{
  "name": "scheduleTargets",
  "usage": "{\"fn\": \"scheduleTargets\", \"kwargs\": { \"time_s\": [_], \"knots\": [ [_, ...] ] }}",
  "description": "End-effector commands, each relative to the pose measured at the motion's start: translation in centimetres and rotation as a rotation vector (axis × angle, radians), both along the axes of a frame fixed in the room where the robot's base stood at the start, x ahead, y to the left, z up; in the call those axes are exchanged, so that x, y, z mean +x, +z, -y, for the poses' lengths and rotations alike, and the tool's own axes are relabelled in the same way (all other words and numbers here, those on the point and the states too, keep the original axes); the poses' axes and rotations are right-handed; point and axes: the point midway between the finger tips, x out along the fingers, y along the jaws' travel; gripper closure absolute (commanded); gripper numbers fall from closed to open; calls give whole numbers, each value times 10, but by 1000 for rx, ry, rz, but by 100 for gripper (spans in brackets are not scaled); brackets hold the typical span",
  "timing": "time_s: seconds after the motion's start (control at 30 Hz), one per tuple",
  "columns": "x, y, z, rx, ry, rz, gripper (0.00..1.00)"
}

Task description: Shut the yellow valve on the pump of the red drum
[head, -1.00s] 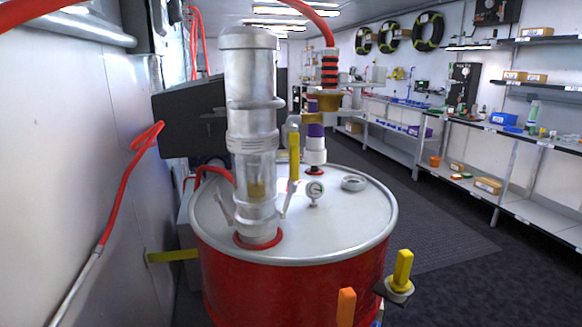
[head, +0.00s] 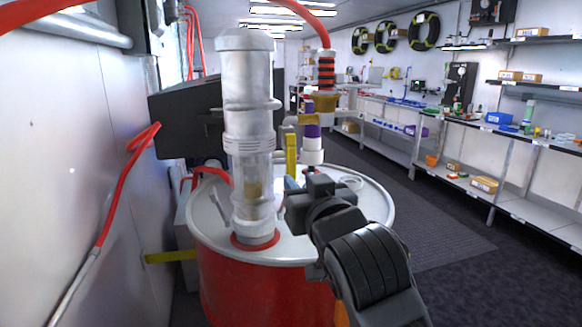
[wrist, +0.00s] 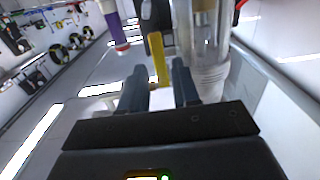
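The red drum (head: 250,288) stands in the middle with a grey lid. The clear and metal pump (head: 248,130) rises upright from the lid. The yellow valve handle (head: 291,152) stands upright just right of the pump; my gripper hides its lower part in the head view. My gripper (head: 290,184) is at the handle, reaching in from the right. In the wrist view, the gripper's two dark fingers (wrist: 159,72) are apart, and the yellow handle (wrist: 155,48) extends into the gap between them. I cannot tell whether either finger touches it.
A purple and white fitting (head: 313,145) with a red hose stands close behind the handle. A round cap (head: 350,182) sits on the lid. A yellow bar (head: 172,257) juts out left of the drum. The aisle floor (head: 450,240) at right is clear before the shelves.

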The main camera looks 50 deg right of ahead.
Motion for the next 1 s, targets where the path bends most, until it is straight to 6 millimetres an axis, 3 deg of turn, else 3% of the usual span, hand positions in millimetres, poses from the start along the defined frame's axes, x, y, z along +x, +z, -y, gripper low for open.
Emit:
{"fn": "scheduleTargets", "kwargs": {
  "time_s": [0.17,0.6,1.0],
  "knots": [
    [7,7,9,3,-15,7,69],
    [57,7,42,3,-14,7,69],
    [66,6,48,3,-12,7,69]
  ]
}}
